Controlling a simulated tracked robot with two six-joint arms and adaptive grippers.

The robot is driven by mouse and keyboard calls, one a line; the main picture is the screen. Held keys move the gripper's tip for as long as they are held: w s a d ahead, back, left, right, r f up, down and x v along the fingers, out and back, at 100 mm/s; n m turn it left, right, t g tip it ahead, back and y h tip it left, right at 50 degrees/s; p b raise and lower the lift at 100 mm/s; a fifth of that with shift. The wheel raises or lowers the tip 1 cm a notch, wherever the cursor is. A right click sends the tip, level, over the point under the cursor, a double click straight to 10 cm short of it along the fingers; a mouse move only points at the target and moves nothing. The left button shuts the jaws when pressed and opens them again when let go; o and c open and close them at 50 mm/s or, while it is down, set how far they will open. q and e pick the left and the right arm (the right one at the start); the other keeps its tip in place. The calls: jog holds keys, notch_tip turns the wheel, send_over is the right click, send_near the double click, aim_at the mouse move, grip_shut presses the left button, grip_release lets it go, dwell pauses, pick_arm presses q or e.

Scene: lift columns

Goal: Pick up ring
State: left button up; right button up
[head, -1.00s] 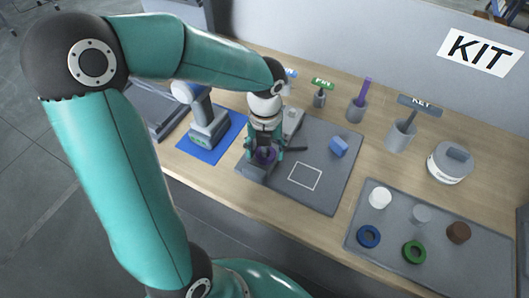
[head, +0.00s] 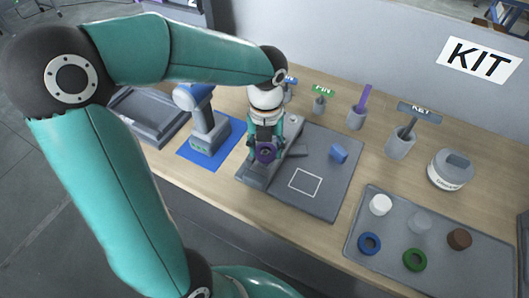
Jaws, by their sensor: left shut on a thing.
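A purple ring (head: 271,153) is held between the fingers of my left gripper (head: 265,150), which is shut on it. The ring's hole faces the camera, and it is over the left part of a grey board (head: 318,203). The gap between the ring and the board is hard to judge. A blue ring (head: 369,244) and a green ring (head: 415,260) lie on a grey tray (head: 480,243) at the lower right. My right gripper is not in view.
A blue block (head: 338,154) and a white square outline are on the grey board. Pen cups and a white container (head: 450,171) stand behind and to the right. A small robot arm model (head: 208,134) stands on a blue mat at the left.

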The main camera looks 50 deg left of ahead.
pick_arm(q)
notch_tip(320, 180, up, 17)
jog(key=p, duration=0.1)
jog(key=shift+r+p, duration=0.25)
jog(key=shift+p, duration=0.45)
dwell(0.6)
notch_tip(320, 180, up, 8)
jog(key=p, duration=0.7)
jog(key=shift+f, duration=0.25)
dwell(0.5)
